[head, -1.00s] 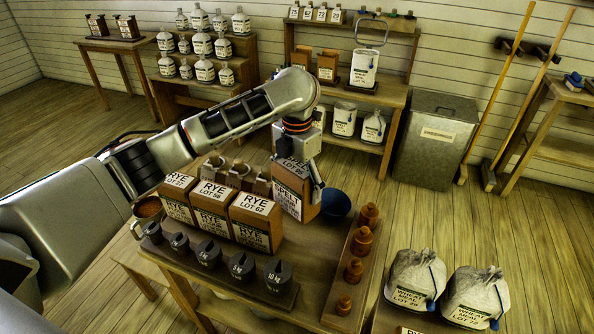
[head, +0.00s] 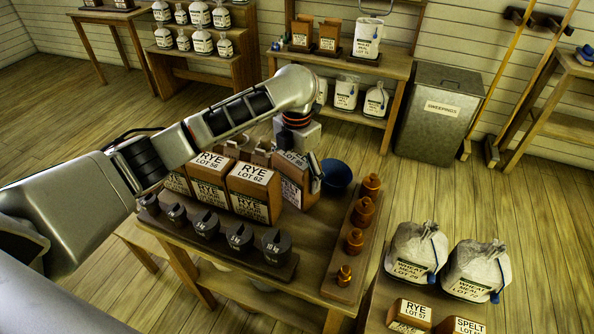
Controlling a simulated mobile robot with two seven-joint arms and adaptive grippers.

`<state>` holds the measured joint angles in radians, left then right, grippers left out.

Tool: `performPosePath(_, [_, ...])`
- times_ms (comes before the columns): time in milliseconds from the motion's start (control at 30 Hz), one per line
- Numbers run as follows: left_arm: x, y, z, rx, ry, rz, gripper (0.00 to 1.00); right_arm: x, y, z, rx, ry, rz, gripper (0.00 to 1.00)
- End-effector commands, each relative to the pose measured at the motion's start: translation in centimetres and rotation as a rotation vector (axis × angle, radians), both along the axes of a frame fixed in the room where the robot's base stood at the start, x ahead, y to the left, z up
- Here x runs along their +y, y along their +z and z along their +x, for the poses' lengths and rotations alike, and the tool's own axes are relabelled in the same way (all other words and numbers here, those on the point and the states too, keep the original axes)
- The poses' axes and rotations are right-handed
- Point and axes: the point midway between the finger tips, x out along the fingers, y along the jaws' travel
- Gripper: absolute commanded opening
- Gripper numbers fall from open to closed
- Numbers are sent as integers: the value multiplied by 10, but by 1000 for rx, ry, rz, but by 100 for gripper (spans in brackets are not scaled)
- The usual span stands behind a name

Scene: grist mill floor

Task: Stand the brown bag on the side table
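A brown bag with a white label (head: 293,188) is at the right end of the group of brown bags on the middle table (head: 318,222). My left gripper (head: 306,165) is over its top from above, with one finger visible against its right side; the other finger is hidden. The gripper looks shut on this bag, which is roughly upright; whether its base touches the table is unclear. A low table (head: 376,300) at the lower right, possibly the side table, holds white wheat meal bags (head: 415,252) and small brown bags (head: 408,314). My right gripper is out of view.
Brown rye bags (head: 254,192) stand close left of the held bag, with dark weights (head: 240,238) in front. Floor shows between the tables and the grey bin (head: 437,115).

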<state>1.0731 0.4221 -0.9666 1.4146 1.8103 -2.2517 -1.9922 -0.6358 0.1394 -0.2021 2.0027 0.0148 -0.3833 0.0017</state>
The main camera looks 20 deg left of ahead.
Motion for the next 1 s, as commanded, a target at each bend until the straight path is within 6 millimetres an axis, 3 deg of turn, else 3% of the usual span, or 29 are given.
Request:
performPosePath(133, [0,0,1,-4,0,-2,28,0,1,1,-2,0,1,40])
performPosePath(167, [0,-2,0,0,1,1,85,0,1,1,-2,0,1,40])
performPosePath(200, [0,-2,0,0,1,1,96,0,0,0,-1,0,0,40])
performPosePath(233, [0,-2,0,0,1,1,100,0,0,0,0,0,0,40])
performPosePath(633, [0,2,0,-1,-1,0,100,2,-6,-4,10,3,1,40])
performPosePath(767, [1,21,1,-5,0,2,100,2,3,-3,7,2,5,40])
performPosePath(1000, [1,71,1,-7,2,2,100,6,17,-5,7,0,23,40])
